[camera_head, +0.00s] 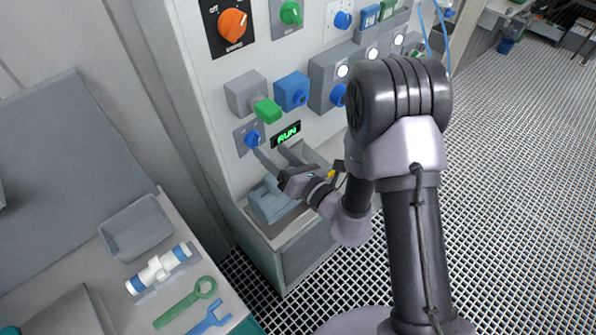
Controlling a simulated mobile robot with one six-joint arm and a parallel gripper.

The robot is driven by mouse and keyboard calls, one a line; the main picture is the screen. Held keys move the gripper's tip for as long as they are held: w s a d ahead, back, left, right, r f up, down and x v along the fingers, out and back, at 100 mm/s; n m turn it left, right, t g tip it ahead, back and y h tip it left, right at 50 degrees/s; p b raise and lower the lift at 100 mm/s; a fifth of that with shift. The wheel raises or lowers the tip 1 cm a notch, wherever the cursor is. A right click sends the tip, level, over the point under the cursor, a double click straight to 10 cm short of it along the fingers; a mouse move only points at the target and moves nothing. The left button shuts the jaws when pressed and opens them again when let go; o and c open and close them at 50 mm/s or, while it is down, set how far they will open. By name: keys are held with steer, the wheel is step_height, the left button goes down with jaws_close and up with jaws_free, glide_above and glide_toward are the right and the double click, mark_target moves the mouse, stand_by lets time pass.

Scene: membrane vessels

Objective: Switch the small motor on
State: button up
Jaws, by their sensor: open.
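A small blue rotary knob (251,139) sits on a grey plate low on the white control panel. Beside it on the right, a small black display (286,135) shows "RUN" in lit green letters. My gripper (267,152) is in front of the panel just below the knob and display, its two grey fingers spread apart with nothing seen between them. One fingertip looks close to the knob; I cannot tell whether it touches. A blue-grey block (270,201) stands on the ledge under my gripper, partly hidden. I cannot tell whether it is the small motor.
Above are a green-tipped grey switch (266,110), a blue switch box (291,92) and an orange knob (232,25). At lower left, a bench holds a grey tray (136,227), a white-and-blue fitting (159,268) and green (188,302) and blue (210,320) wrenches. Open grating floor lies right.

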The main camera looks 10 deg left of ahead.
steer(key=p+v, duration=0.2)
steer(key=v, duration=0.9)
steer(key=shift+s+d+p, duration=0.25)
steer(key=shift+d+p, duration=0.05)
steer(key=shift+d, duration=0.05)
